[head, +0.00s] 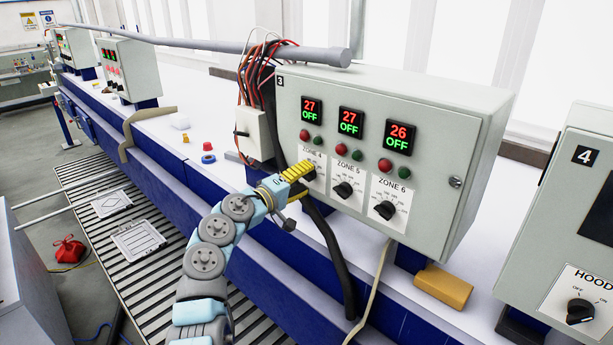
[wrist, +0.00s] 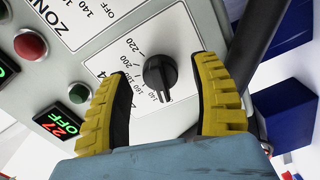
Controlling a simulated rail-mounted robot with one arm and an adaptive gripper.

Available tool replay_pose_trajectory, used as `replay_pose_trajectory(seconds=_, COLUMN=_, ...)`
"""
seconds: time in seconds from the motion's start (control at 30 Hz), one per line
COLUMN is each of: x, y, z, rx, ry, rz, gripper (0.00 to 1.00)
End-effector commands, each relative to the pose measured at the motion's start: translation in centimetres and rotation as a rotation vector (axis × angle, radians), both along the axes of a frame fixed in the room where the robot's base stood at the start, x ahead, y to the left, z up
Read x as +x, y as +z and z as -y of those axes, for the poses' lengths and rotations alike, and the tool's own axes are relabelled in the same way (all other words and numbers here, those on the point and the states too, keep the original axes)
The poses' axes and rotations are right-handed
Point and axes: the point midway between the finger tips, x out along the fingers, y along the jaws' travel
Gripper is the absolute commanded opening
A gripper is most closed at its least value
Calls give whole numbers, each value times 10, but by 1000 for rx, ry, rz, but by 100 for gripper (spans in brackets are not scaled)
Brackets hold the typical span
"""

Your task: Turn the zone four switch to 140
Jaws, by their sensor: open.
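The zone four switch is a black rotary knob (wrist: 160,76) on a white dial label in the wrist view. Its long grip runs roughly up and down there, with the lower end near small numbers around 140. I cannot tell for sure which end is the pointer. My gripper (wrist: 163,68) is open, with one yellow, black-lined finger on each side of the knob and a visible gap to both. In the head view my gripper (head: 298,171) is at the ZONE 4 label (head: 314,157) and partly hides the knob. The zone four display (head: 311,111) reads 27 and OFF.
The grey box (head: 440,100) also carries zone 5 (head: 343,190) and zone 6 (head: 385,209) knobs close to the right, with red and green lamps above. A dark cable (head: 330,245) hangs below my gripper. A second box with a HOOD knob (head: 580,311) stands at right.

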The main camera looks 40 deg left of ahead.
Motion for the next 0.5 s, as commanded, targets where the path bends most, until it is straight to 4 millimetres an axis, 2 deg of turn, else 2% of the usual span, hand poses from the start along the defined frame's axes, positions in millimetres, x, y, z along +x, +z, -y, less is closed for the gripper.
replay_pose_trajectory(seconds=0.2, x=8, y=2, z=1, rx=3, ry=1, rz=-1, gripper=64)
replay_pose_trajectory(seconds=0.5, x=9, y=1, z=1, rx=3, ry=1, rz=0, gripper=64)
